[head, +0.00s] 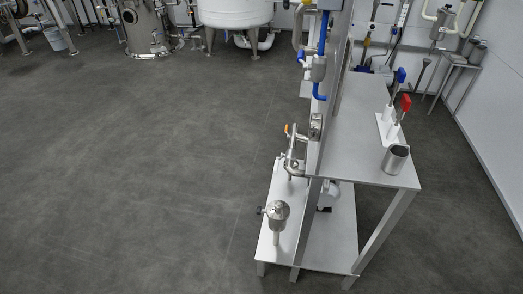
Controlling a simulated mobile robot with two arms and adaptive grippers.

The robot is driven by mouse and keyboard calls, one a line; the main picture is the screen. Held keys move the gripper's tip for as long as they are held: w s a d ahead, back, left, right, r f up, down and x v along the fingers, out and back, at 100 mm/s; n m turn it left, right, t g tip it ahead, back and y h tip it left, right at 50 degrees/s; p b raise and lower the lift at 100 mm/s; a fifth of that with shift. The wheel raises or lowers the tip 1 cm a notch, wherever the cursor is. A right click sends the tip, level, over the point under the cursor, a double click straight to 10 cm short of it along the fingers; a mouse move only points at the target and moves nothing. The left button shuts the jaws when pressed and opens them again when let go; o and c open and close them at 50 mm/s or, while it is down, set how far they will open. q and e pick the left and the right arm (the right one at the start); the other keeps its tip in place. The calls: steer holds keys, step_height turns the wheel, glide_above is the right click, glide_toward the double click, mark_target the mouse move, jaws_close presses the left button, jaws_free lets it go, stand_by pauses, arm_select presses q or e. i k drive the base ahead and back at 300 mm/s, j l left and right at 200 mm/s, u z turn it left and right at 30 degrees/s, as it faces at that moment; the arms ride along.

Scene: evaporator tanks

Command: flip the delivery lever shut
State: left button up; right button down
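Neither of my grippers shows in the head view. A metal stand with a grey upper shelf (353,150) is at the right. On the shelf, a white base plate (386,131) carries a lever with a blue handle (401,75) and a lever with a red handle (405,103); both stand roughly upright. A small valve with an orange handle (286,129) sits on the steel pipework (293,157) at the stand's left side. I cannot tell which of these is the delivery lever, nor whether it is open or shut.
A steel cup (395,158) stands near the shelf's front edge. Tanks (236,13) stand at the back, with a bucket (55,39) at the far left. The dark floor (130,170) on the left is clear.

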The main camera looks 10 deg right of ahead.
mark_target(277, 162)
steer(key=i+l+u, duration=0.15)
steer(key=i+l, duration=0.15)
steer(key=i+l+u, duration=0.2)
steer(key=l, duration=0.3)
steer(key=i+l+u, duration=0.15)
steer(key=i+l, duration=0.25)
